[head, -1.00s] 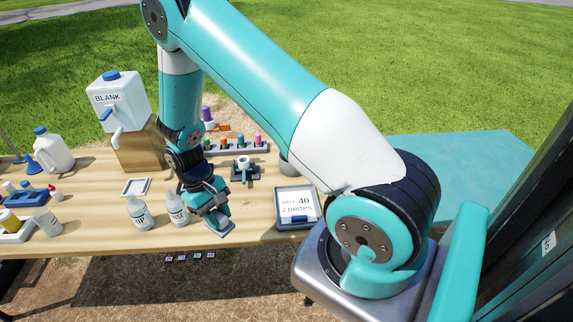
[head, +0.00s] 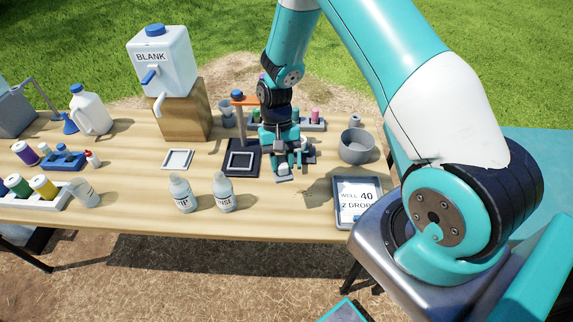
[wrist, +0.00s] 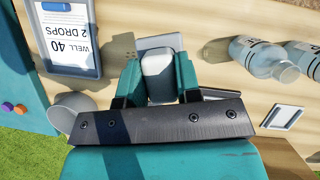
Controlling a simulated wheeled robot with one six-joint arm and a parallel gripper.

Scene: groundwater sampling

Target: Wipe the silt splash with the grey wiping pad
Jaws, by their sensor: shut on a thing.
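My gripper (head: 284,164) is shut on the grey wiping pad (head: 284,179), low over the wooden table near its middle. In the wrist view the pad's pale grip block (wrist: 158,65) sits between the teal fingers of my gripper (wrist: 158,82), with its flat grey plate (wrist: 160,42) showing beyond. I cannot tell whether the plate touches the table. I cannot make out the silt splash for certain; the arm and gripper hide part of the table.
A dark stand (head: 241,160) is close left of my gripper. The BLANK jug (head: 165,65) stands at the back left. Bare table lies in front.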

